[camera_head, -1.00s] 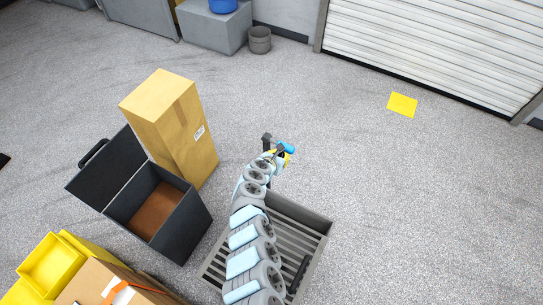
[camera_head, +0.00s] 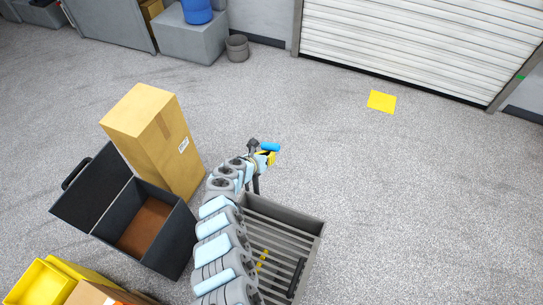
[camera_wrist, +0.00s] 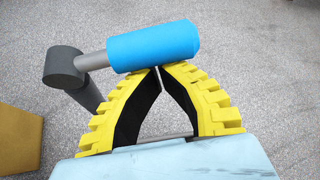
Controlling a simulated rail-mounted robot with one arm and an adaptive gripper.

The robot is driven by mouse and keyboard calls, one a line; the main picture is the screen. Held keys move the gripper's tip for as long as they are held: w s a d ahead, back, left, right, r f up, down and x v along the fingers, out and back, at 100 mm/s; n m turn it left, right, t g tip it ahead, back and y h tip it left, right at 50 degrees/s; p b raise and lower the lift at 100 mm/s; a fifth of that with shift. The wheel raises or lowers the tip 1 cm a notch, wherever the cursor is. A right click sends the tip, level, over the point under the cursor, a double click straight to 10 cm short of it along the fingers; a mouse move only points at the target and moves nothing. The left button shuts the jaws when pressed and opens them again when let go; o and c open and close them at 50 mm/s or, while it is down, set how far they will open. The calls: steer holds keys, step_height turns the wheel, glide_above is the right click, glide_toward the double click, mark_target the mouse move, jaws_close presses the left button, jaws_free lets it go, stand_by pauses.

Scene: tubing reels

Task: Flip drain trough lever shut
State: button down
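The drain trough (camera_head: 323,232) is a grey box with a slatted grate, beside and partly behind my arm. At its far left corner a dark post carries the lever, a grey arm with a blue grip (camera_head: 270,147). In the wrist view the blue grip (camera_wrist: 152,46) lies across the picture, joined on its left to a dark round pivot (camera_wrist: 63,67). My gripper (camera_head: 267,157) is right at the grip. In the wrist view my gripper's yellow fingers (camera_wrist: 159,68) meet at their tips just under the grip, with nothing seen between them. Whether they touch the grip is unclear.
A tall cardboard box (camera_head: 150,140) and an open dark bin (camera_head: 160,260) stand left of the trough. Yellow bins (camera_head: 38,285) are at bottom left. A black handle (camera_head: 296,277) is on the trough's right. The floor beyond is clear, with a yellow square (camera_head: 381,101).

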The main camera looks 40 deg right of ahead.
steer(key=shift+d+r, duration=0.1)
steer(key=shift+r, duration=0.2)
stand_by(0.4)
step_height(320, 180, down, 4)
steer(key=s+b, duration=0.1)
steer(key=s, duration=0.1)
steer(key=p+v, duration=0.5)
steer(key=v, duration=0.5)
steer(key=shift+a, duration=0.25)
steer(key=shift+w, duration=0.2)
stand_by(0.5)
